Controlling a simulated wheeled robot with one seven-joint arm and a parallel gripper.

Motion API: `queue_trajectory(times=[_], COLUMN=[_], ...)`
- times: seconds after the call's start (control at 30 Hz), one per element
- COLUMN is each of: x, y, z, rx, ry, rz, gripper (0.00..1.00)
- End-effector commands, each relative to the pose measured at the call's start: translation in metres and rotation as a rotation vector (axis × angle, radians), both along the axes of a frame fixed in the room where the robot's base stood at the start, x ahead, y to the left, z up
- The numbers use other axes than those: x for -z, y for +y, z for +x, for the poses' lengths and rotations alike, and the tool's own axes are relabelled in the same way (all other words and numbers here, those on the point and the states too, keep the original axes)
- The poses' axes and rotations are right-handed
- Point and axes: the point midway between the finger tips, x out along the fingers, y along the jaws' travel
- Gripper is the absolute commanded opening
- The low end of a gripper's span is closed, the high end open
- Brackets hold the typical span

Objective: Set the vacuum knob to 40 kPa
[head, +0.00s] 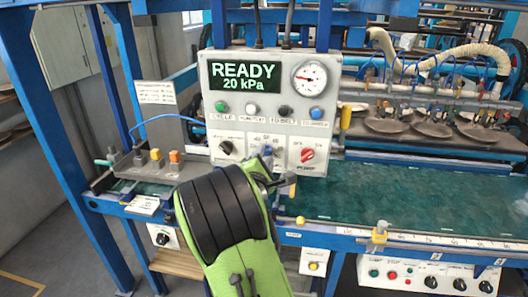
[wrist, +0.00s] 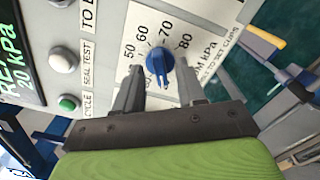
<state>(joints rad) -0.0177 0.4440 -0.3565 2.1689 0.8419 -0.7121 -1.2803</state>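The blue vacuum knob (wrist: 158,67) is in the middle of the wrist view, on a white dial plate (wrist: 197,27) printed 50, 60, 70, 80 and kPa. Lower numbers are partly hidden, and I cannot tell which mark the knob points at. My gripper (wrist: 161,77) is open, one finger on each side of the knob, with a small gap showing on both sides. In the head view the blue knob (head: 266,151) shows just above my gripper (head: 275,180), partly hidden. The display (head: 243,84) reads READY, 20 kPa.
The grey panel (head: 226,66) also carries a round gauge (head: 309,78), several push buttons, a black knob (head: 227,147) to the left and a red pump switch (head: 307,155) to the right. A bed (head: 400,200) with a dark green surface lies to the right. A yellow-handled lever (wrist: 265,41) is right of the dial.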

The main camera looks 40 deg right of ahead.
Motion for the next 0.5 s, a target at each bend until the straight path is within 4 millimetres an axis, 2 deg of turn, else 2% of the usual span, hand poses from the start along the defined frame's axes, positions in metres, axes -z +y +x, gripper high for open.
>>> queue_trajectory(times=[0.1, 0.33, 0.5], x=[-0.0006, 0.0005, 0.0004], y=[-0.0074, -0.0077, -0.0075], z=[0.0051, 0.006, 0.0059], rx=[0.0, -0.001, -0.001], ry=[-0.001, 0.0, 0.0], rz=[-0.001, 0.0, 0.0], gripper=[0.39, 0.39, 0.15])
